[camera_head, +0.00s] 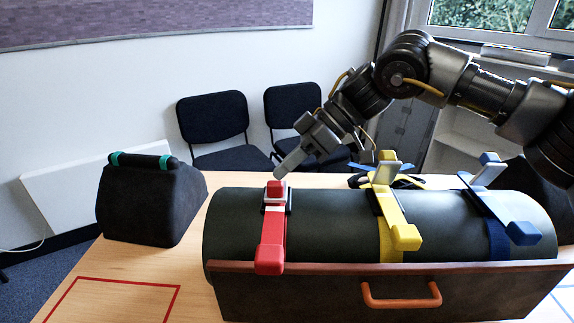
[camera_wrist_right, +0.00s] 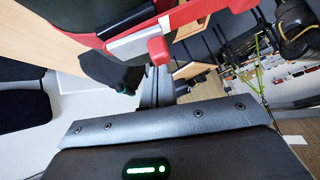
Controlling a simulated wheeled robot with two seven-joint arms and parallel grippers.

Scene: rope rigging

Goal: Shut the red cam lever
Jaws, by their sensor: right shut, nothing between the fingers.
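The red cam lever (camera_head: 276,190) sits on the top of a dark green roll, with a red strap (camera_head: 272,235) running down the roll's front. Its pale plate and red tip look lower than the raised yellow and blue levers; its exact angle is hard to tell. In the right wrist view the red tip (camera_wrist_right: 158,50) and pale plate (camera_wrist_right: 130,42) show close to the fingers. My right gripper (camera_head: 281,172) is shut and empty, its fingertips just above the red tip. Contact cannot be told. My left gripper is not in view.
The yellow lever (camera_head: 386,172) and blue lever (camera_head: 488,172) stand raised farther right on the roll (camera_head: 335,220). The roll lies in a brown crate (camera_head: 310,290) with an orange handle (camera_head: 400,296). A black block (camera_head: 150,205) stands left. A red outline (camera_head: 115,282) marks bare table.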

